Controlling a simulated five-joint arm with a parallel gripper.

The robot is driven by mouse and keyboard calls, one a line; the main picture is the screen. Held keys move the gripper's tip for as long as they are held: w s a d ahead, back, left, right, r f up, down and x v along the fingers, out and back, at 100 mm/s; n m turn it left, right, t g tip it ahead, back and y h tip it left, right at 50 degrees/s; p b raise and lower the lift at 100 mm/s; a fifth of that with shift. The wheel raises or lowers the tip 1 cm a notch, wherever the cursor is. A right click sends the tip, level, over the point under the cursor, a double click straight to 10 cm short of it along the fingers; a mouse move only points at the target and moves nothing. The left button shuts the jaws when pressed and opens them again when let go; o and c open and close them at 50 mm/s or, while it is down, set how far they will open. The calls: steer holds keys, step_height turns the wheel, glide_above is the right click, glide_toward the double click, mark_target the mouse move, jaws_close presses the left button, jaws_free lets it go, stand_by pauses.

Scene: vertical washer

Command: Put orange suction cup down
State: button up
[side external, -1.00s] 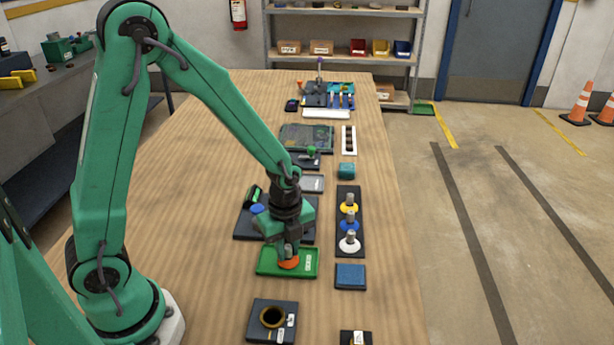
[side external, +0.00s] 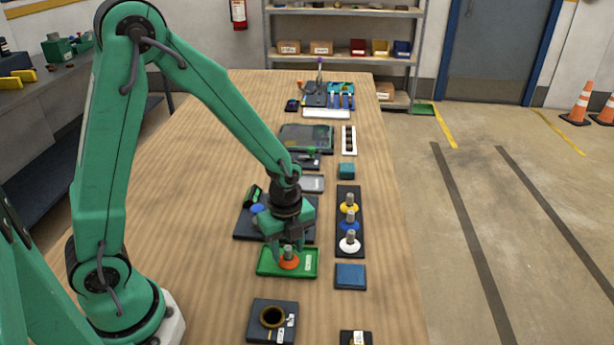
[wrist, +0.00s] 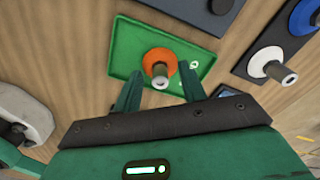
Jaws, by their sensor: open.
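The orange suction cup (side external: 289,262) stands upright on the green tray (side external: 267,268), its grey stem pointing up. It also shows in the wrist view (wrist: 160,62), on the green tray (wrist: 128,50) there. My gripper (side external: 289,252) is just above the cup, and its fingers are apart. In the wrist view, my gripper (wrist: 160,85) has one finger on each side of the stem, with gaps showing between the fingers and the stem.
A dark rack (side external: 357,212) with yellow, blue and white suction cups stands right of the tray. A blue block (side external: 350,276) lies to the lower right. A dark block with a round hole (side external: 258,334) is nearer the camera. Bare table lies to the left.

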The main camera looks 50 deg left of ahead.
mark_target(287, 248)
step_height(287, 248, up, 12)
stand_by(0.6)
steer(key=shift+f, duration=0.1)
stand_by(0.4)
steer(key=s+a+r+n+t, duration=0.1)
steer(key=s+r+n, duration=0.4)
steer(key=n, duration=0.5)
steer(key=s+a+r+n+t, duration=0.2)
steer(key=s+r+n+t, duration=0.2)
steer(key=n, duration=0.6)
steer(key=shift+s+r+t, duration=0.3)
steer(key=shift+s+r, duration=0.5)
steer(key=shift+s, duration=0.3)
